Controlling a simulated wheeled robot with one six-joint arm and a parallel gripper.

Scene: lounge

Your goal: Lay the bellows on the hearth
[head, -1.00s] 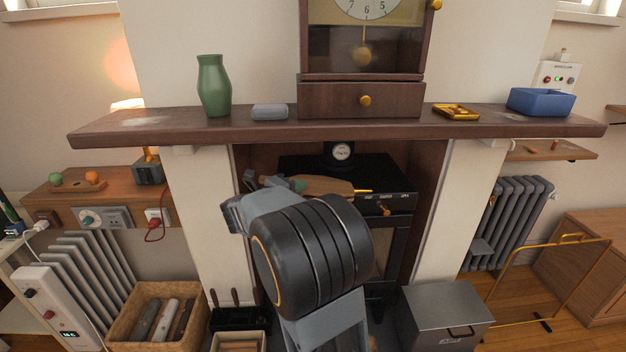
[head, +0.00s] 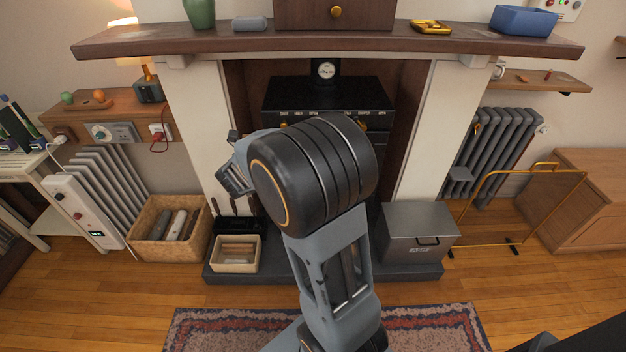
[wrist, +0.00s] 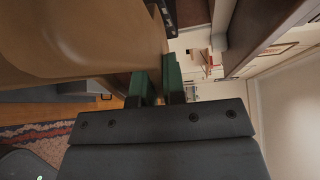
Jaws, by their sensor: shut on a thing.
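The bellows (wrist: 85,38) fill the upper left of the wrist view as a large, smooth tan-brown body, close to the camera. My gripper (wrist: 158,84) has green finger pads and is shut on the bellows; the exact grip point is partly hidden. In the head view my arm's black joint covers the bellows and fingertips. The hearth (head: 284,273) is a low dark slab at the foot of the fireplace, its middle hidden behind my arm.
A black stove (head: 330,95) stands in the fireplace under the mantel shelf (head: 330,40). On the hearth, a kindling box (head: 235,266) stands left and a grey metal box (head: 418,232) right. A wicker basket (head: 150,250) and brass screen (head: 515,172) flank it. A rug (head: 215,320) lies in front.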

